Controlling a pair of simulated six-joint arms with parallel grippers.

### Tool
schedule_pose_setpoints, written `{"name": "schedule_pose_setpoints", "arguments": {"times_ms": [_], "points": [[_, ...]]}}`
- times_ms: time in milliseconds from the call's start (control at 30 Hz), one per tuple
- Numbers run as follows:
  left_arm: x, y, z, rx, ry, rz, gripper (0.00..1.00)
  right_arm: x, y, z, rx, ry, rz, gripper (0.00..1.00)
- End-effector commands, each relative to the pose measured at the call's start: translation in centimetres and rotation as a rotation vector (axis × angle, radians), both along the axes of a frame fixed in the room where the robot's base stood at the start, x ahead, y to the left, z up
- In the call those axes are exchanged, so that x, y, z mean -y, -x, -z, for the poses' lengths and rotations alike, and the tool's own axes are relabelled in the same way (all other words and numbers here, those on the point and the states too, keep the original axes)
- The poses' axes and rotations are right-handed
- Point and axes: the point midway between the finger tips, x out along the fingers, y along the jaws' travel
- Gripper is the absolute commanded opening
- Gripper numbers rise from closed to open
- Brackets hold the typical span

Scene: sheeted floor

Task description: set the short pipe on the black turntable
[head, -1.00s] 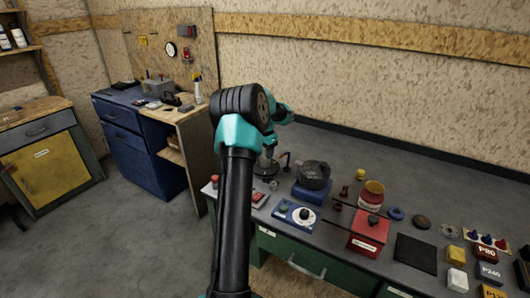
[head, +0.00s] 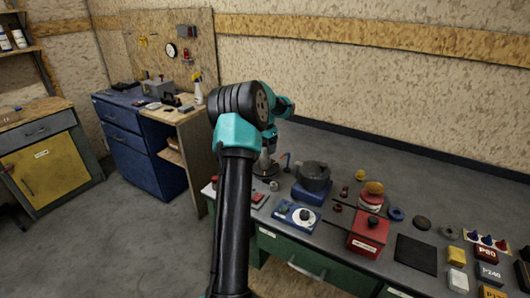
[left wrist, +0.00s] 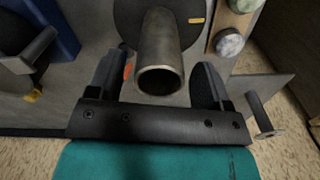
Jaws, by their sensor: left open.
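The short pipe (left wrist: 160,50) is a dull grey metal tube, seen from above in the left wrist view. It stands on the black turntable (left wrist: 190,22), a dark round disc with a small orange mark. My left gripper (left wrist: 163,68) is open, with one finger on each side of the pipe and a visible gap on both sides. In the head view my left gripper (head: 268,145) is over the back left of the bench, partly behind my arm. The turntable (head: 264,175) shows there below it, partly hidden. My right gripper is in neither view.
Right of the turntable, a dark round pot sits on a blue base (head: 309,194). In front are a blue panel with a dial (head: 297,215) and a red box (head: 369,232). A black mat (head: 415,253) and several small blocks lie farther right.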

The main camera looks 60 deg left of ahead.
Motion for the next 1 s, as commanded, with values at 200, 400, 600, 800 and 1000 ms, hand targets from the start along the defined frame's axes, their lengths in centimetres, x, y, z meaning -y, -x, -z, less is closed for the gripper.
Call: {"name": "schedule_pose_setpoints", "arguments": {"times_ms": [200,400,600,800,1000], "points": [[0.0,-0.1,-4.3,0.003,-0.003,0.0,0.73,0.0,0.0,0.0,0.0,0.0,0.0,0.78],[0.0,-0.1,-7.5,0.002,-0.001,-0.001,0.73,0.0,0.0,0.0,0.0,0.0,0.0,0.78],[0.0,0.0,-8.9,0.0,0.0,-0.001,0.73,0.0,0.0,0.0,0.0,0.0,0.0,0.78],[0.0,0.0,-8.9,0.0,0.0,-0.001,0.73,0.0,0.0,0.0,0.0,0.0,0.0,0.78],[0.0,0.0,-8.9,0.0,0.0,-0.001,0.73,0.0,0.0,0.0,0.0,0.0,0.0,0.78]]}}
